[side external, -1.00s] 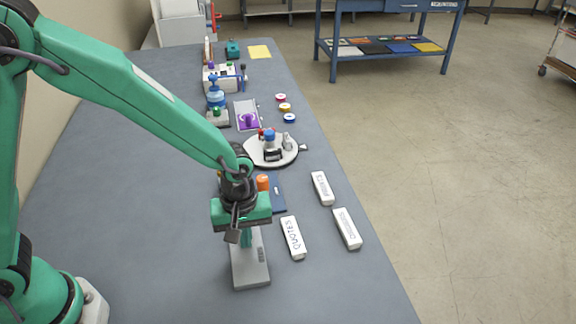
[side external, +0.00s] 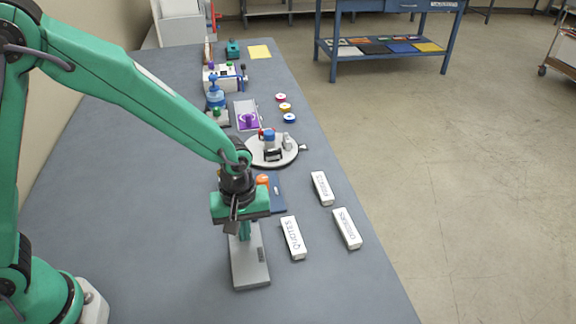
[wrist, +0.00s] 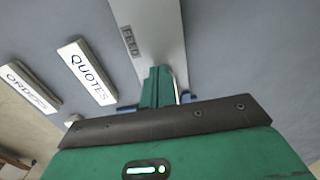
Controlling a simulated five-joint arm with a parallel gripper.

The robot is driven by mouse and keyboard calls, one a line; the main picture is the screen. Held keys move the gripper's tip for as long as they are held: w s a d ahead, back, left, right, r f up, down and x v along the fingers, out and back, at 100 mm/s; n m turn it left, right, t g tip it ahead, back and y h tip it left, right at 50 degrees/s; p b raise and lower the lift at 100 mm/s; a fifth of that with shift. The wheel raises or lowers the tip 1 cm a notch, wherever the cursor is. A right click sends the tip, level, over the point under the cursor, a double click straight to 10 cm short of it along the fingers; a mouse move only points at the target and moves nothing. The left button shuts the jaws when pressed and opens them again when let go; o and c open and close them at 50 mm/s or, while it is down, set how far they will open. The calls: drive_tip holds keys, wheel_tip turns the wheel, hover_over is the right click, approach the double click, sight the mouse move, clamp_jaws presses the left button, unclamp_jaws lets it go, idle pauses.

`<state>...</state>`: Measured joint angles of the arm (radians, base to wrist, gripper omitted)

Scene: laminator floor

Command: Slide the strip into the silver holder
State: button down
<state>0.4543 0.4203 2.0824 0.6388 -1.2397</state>
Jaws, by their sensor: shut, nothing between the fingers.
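A long silver-grey piece, which I take to be the silver holder (side external: 250,270), lies on the table below my gripper. I cannot pick out a separate strip with certainty; the area behind the fingers is hidden.
White labelled blocks lie to the right: QUOTES (side external: 293,238), ORDERS (side external: 347,228) and another (side external: 322,188). A dark blue pad (side external: 278,193) and an orange item (side external: 262,180) are just behind my gripper. A round turntable (side external: 285,157) stands farther back. The table's left is clear.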

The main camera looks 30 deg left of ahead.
drive_tip(key=shift+w+a, duration=0.1)
drive_tip(key=shift+w+a, duration=0.75)
drive_tip(key=shift+a, duration=0.05)
drive_tip(key=shift+w+a, duration=0.2)
drive_tip(key=shift+w, duration=0.05)
idle(0.4)
drive_tip(key=shift+w+a, duration=0.6)
drive_tip(key=shift+a, duration=0.05)
drive_tip(key=shift+w+a, duration=0.25)
drive_tip(key=shift+w, duration=0.05)
idle(0.4)
drive_tip(key=shift+w+a, duration=0.55)
drive_tip(key=shift+w+a, duration=0.25)
idle(0.5)
drive_tip(key=shift+w+a, duration=0.4)
drive_tip(key=shift+a, duration=0.05)
